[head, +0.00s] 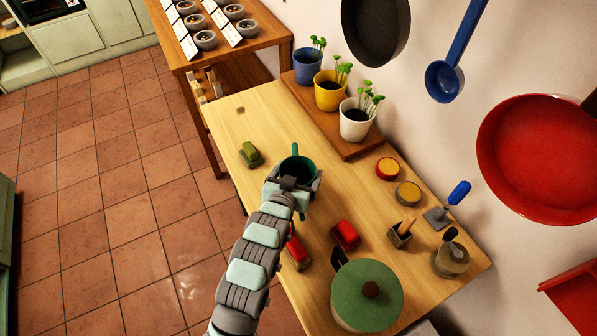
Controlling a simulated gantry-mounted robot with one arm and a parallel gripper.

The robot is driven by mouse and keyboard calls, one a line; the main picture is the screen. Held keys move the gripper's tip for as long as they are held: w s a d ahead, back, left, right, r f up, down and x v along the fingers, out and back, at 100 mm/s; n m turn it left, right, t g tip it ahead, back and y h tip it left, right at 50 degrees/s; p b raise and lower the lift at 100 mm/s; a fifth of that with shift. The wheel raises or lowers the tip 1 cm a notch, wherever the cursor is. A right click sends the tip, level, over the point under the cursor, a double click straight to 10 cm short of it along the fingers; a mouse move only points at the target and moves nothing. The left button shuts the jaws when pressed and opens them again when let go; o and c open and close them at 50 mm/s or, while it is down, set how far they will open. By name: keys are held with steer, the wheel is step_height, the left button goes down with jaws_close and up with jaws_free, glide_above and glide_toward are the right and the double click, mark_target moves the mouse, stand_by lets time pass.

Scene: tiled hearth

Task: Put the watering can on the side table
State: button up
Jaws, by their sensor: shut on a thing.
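A dark green watering can (299,167) is in the head view, over the middle of a light wood table (270,110). My gripper (291,184) is shut on its near side and hides part of it. I see its open rim and a lighter green part standing up at the back. I cannot tell whether its base touches the wood. A darker brown wooden table (176,52) stands beyond the light one, at the upper left. I cannot tell which of the two is the side table.
Three potted seedlings (328,92) stand on a brown board by the wall. A green block (250,154), red blocks (345,235), round tins (408,194) and a lidded green pot (367,293) are on the light table. Its far left end is mostly clear. Bowls (205,40) and cards cover the brown table.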

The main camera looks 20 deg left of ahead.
steer(key=o, duration=1.8)
steer(key=shift+s+r, duration=0.1)
steer(key=shift+r, duration=0.05)
steer(key=p+v, duration=0.1)
steer(key=v, duration=1)
steer(key=shift+s+r+p, duration=0.15)
steer(key=shift+s+p, duration=0.15)
steer(key=shift+p, duration=0.1)
